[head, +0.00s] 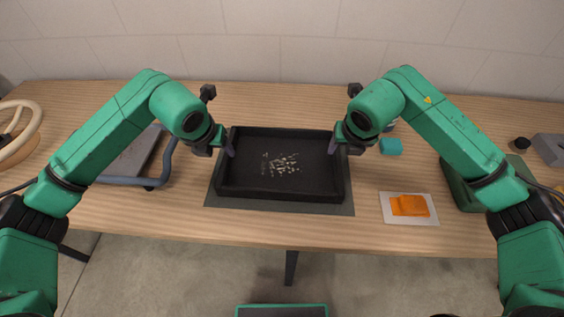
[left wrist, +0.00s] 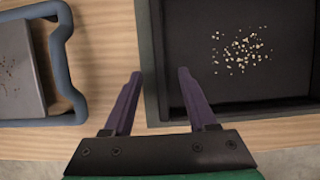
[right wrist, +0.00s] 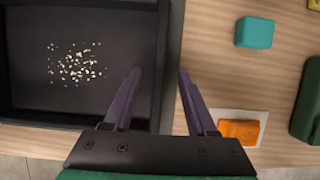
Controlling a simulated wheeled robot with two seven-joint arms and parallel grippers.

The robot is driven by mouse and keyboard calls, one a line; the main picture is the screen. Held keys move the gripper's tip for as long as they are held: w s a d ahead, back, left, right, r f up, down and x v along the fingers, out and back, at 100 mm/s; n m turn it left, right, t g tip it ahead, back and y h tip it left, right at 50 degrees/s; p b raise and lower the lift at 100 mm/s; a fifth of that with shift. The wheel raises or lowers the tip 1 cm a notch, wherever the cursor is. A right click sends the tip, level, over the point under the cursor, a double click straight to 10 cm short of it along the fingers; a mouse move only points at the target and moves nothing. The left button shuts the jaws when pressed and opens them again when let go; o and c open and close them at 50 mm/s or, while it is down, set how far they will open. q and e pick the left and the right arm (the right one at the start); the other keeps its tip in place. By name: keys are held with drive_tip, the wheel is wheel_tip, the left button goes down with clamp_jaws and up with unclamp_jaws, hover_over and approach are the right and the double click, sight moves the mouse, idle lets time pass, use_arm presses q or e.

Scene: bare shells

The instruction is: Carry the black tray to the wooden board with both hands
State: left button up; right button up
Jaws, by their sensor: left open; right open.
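The black tray (head: 270,194) lies flat on a dark grey-green mat (head: 340,209) in the middle of the table, with small pale bits (head: 281,163) on its floor. My left gripper (head: 229,148) is open at the tray's left wall; in the left wrist view its fingers (left wrist: 157,80) lie on either side of that wall. My right gripper (head: 338,143) is open at the right wall, with its fingers (right wrist: 160,78) likewise on either side. I cannot tell whether the fingers touch the tray. A round wooden piece (head: 22,150), cut off at the left edge, may be the board.
A grey tray with a blue frame (head: 130,181) stands left of the mat. On the right are a teal block (head: 391,146), an orange item (head: 410,205) on a white sheet (head: 432,216) and a green container (head: 463,194). A pale hose (head: 18,104) lies far left.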

sight(226, 156)
use_arm(q)
drive_tip(key=x, duration=0.6)
drive_tip(key=shift+w+f, duration=0.15)
drive_tip(key=shift+f, duration=0.15)
use_arm(e)
drive_tip(key=x, duration=0.6)
drive_tip(key=shift+w+f, duration=0.15)
drive_tip(key=shift+f, duration=0.15)
use_arm(q)
clamp_jaws()
use_arm(e)
clamp_jaws()
use_arm(q)
drive_tip(key=shift+r, duration=0.15)
use_arm(e)
drive_tip(key=shift+r, duration=0.2)
